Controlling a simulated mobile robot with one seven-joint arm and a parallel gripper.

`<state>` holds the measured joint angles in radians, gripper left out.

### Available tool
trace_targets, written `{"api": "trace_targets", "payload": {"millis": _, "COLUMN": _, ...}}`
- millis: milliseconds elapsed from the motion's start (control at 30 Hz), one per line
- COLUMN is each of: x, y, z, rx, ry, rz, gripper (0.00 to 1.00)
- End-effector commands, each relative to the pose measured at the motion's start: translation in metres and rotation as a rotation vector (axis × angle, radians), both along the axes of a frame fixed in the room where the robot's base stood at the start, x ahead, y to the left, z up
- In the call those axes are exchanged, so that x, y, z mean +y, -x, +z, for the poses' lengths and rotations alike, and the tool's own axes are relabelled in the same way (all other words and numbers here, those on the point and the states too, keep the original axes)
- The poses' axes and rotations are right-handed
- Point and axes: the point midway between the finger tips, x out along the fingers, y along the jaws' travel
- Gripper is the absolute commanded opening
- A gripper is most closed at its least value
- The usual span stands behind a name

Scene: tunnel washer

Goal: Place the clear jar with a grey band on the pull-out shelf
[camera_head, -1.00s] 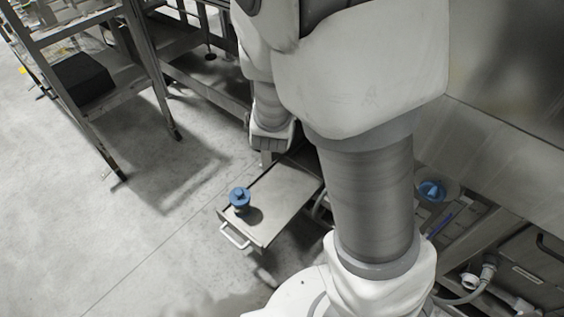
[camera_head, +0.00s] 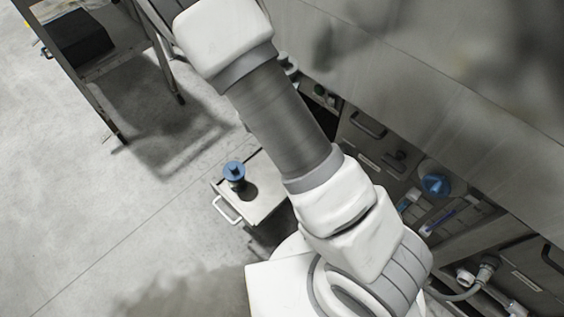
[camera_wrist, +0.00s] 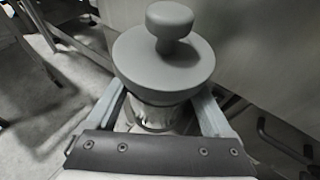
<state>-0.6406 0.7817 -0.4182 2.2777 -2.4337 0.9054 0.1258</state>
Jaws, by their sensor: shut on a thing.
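My gripper (camera_wrist: 158,112) is shut on a jar (camera_wrist: 163,65) in the wrist view, one finger on each side of its body. The jar has a wide grey lid with a round knob, and a clear, shiny body shows below it. The lid hides most of the body, so I cannot make out a separate band. In the head view my arm hides the gripper. The pull-out shelf (camera_head: 264,197) is a pale, low surface with a white front handle, partly covered by my arm. A blue-lidded jar (camera_head: 234,173) stands upright near its front left corner.
A metal frame stand (camera_head: 88,92) with a black box stands at upper left. The large steel machine wall (camera_head: 430,110) fills the right. Drawers, a blue-centred round container (camera_head: 435,185) and a hose lie below it. Left floor is clear.

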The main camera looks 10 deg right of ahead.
Motion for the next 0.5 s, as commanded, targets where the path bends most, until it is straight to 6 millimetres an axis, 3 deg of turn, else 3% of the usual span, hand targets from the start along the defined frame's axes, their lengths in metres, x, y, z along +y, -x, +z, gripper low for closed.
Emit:
{"api": "trace_targets", "payload": {"millis": 33, "x": -0.002, "y": -0.001, "z": -0.020, "rx": 0.005, "ry": 0.006, "rz": -0.009, "gripper": 0.21}}
{"api": "trace_targets", "payload": {"millis": 267, "x": -0.011, "y": 0.003, "z": -0.096, "rx": 0.004, "ry": 0.004, "rz": -0.053, "gripper": 0.21}}
{"api": "trace_targets", "payload": {"millis": 500, "x": -0.027, "y": 0.024, "z": -0.180, "rx": 0.004, "ry": -0.004, "rz": -0.098, "gripper": 0.21}}
